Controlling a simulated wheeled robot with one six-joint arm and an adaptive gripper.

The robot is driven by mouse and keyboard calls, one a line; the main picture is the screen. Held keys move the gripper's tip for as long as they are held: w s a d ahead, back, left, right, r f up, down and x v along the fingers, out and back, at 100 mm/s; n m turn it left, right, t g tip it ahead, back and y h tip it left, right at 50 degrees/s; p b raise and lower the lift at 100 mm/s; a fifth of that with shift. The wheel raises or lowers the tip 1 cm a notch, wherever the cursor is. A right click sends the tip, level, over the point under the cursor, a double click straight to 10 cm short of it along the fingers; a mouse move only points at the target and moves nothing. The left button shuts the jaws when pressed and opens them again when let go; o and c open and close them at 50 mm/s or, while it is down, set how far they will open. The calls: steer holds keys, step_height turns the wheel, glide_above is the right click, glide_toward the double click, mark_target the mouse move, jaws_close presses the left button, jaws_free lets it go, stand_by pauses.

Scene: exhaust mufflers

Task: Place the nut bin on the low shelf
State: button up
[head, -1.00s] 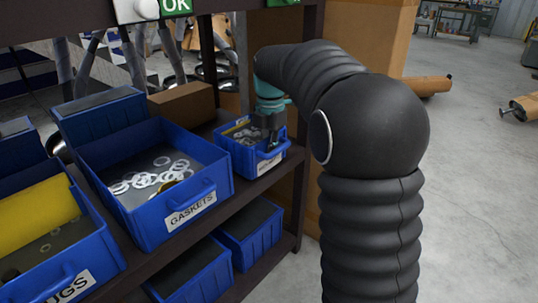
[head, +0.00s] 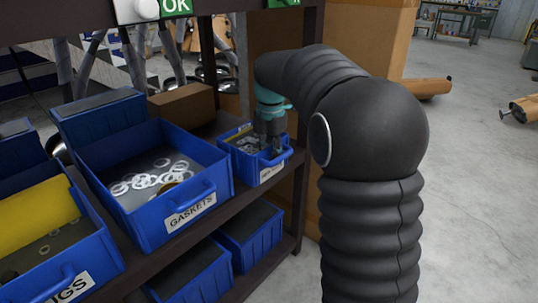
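A small blue bin (head: 244,160) with metal parts in it stands at the right end of the upper shelf (head: 225,212). It has a white label on its front whose text I cannot read; it may be the nut bin. My gripper (head: 272,150) points down at the bin's front right, by its handle. The fingers are small and partly hidden, so I cannot tell whether they grip the rim. The low shelf (head: 283,258) below holds blue bins, one of them at its right end (head: 250,235).
A large blue bin labelled GASKETS (head: 150,215) stands left of the small bin, and a bin with a label ending in UGS (head: 60,262) is farther left. A cardboard box (head: 182,105) lies behind. A dark shelf post (head: 301,190) stands close to my arm.

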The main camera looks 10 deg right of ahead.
steer(key=r, duration=0.2)
steer(key=r+p, duration=0.1)
steer(key=r, duration=0.4)
steer(key=shift+s+r, duration=0.3)
steer(key=shift+s, duration=0.05)
steer(key=s+m+t, duration=0.3)
steer(key=s+m, duration=1)
steer(key=s, duration=0.3)
steer(key=s+f+m+t, duration=0.2)
steer(key=s+f+m, duration=0.5)
steer(key=s+m, duration=0.5)
steer(key=shift+s+f, duration=0.2)
steer(key=shift+s, duration=0.7)
steer(key=shift+p, duration=0.3)
step_height(320, 180, up, 4)
steer(key=p, duration=0.4)
